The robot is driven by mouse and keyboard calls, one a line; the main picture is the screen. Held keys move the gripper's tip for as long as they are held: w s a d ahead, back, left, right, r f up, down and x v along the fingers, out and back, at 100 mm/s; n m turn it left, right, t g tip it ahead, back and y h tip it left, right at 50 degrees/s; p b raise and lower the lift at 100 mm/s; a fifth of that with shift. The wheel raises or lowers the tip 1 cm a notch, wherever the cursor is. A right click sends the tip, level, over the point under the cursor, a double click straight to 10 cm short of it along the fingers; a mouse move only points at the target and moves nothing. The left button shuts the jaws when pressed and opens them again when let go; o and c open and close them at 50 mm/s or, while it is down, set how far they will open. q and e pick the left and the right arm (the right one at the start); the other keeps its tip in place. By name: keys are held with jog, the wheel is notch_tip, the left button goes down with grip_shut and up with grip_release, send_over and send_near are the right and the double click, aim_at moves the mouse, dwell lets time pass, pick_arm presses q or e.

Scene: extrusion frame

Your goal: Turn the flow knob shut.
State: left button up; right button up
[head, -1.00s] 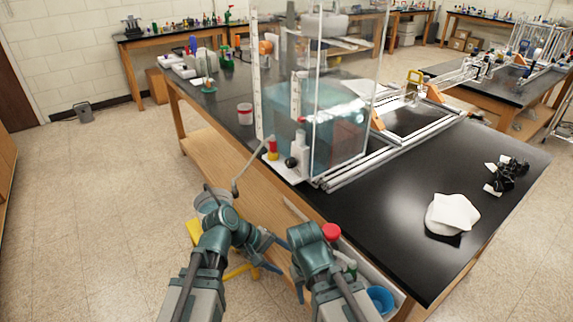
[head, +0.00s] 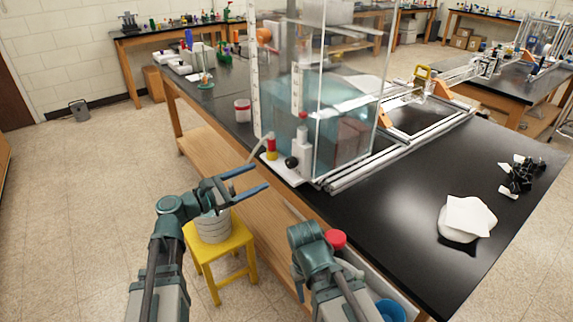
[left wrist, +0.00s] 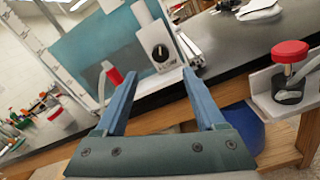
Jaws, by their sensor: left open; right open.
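The flow knob (head: 291,162) is a small black knob at the foot of the clear water tank, by the bench's near edge. In the left wrist view it is a round black knob (left wrist: 160,52) with a white pointer mark on a pale block. My left gripper (head: 261,178) is open and empty, its blue fingers aimed at the knob from the left. In the left wrist view the fingertips (left wrist: 160,72) frame the space just below the knob, without visible contact. My right gripper (head: 299,283) is low at the bench front, mostly hidden by its wrist.
The clear tank (head: 345,140) stands behind the knob. A red-topped fitting (head: 271,147) with a curved tube is left of the knob. A metal bucket (head: 212,226) sits on a yellow stool (head: 232,243). A red-capped item (head: 336,239) is beside my right arm.

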aim_at(288, 164)
pick_arm(q)
jog(key=x, duration=1.1)
jog(key=shift+d, duration=0.1)
grip_shut()
